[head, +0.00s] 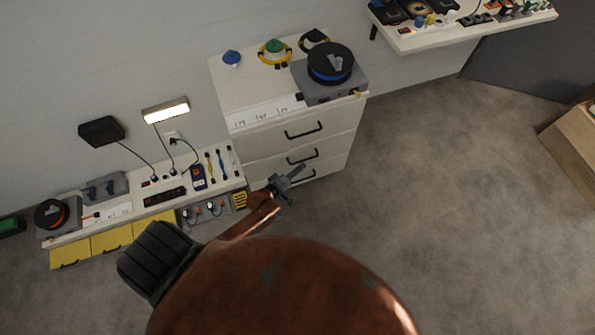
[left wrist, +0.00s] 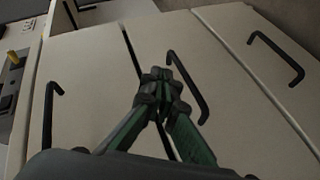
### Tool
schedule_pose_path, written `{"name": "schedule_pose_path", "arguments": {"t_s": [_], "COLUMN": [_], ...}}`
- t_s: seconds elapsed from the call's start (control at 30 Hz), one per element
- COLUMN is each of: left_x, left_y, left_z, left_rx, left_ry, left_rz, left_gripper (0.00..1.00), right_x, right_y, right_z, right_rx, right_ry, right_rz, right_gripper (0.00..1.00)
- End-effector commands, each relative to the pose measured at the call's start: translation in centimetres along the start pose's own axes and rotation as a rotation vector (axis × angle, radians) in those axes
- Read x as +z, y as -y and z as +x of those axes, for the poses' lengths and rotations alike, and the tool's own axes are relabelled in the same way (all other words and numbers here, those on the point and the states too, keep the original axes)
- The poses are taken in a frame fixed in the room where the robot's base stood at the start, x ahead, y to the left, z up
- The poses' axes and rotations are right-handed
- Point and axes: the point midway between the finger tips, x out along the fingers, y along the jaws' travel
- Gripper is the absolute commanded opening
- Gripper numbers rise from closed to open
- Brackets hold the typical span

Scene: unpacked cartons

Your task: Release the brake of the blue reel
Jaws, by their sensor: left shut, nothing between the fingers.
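The blue reel (head: 331,66), a black disc with a blue rim, sits on a grey base (head: 335,90) on top of the white drawer cabinet. A small yellow part (head: 358,93) shows at the base's front right corner. A similar yellow part (left wrist: 16,59) on a grey housing shows at the left edge of the left wrist view; whether it is the brake cannot be told. My left gripper (head: 298,169) is in front of the drawers, lower than the reel. In the left wrist view its fingers (left wrist: 158,76) are together and empty, before the drawer fronts. My right gripper is not in view.
The cabinet's drawers have black bar handles (head: 303,132) that stick out near my gripper. Blue, green and black items (head: 274,52) share the cabinet top. A lower bench at left holds an orange-rimmed reel (head: 50,213) and tools. Open floor (head: 430,190) lies to the right.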

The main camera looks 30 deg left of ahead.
Motion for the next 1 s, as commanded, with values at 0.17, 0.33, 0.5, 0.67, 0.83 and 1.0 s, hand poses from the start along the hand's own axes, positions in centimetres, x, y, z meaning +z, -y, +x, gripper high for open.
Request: {"name": "schedule_pose_path", "arguments": {"t_s": [0.17, 0.33, 0.5, 0.67, 0.83, 1.0], "left_x": [0.5, 0.7, 0.7, 0.7, 0.6, 1.5], "left_y": [1.3, 1.7, 1.7, 1.6, 1.6, 3.8], "left_z": [-0.6, -0.8, -0.8, -0.8, -0.8, -1.9], "left_rx": [-0.030, -0.038, -0.038, -0.037, -0.037, -0.086], "left_ry": [0.011, 0.014, 0.015, 0.014, 0.014, 0.035], "left_rz": [0.032, 0.041, 0.041, 0.041, 0.041, 0.088], "left_gripper": [0.00, 0.00, 0.00, 0.00, 0.00, 0.00], "right_x": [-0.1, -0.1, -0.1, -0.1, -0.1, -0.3], "right_y": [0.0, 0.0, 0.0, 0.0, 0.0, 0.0], "right_z": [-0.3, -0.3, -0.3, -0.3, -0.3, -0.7], "right_rx": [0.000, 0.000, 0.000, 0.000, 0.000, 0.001], "right_ry": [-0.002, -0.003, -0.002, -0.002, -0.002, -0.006], "right_rz": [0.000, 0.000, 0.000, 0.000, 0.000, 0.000], "right_gripper": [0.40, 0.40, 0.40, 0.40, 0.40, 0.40]}}
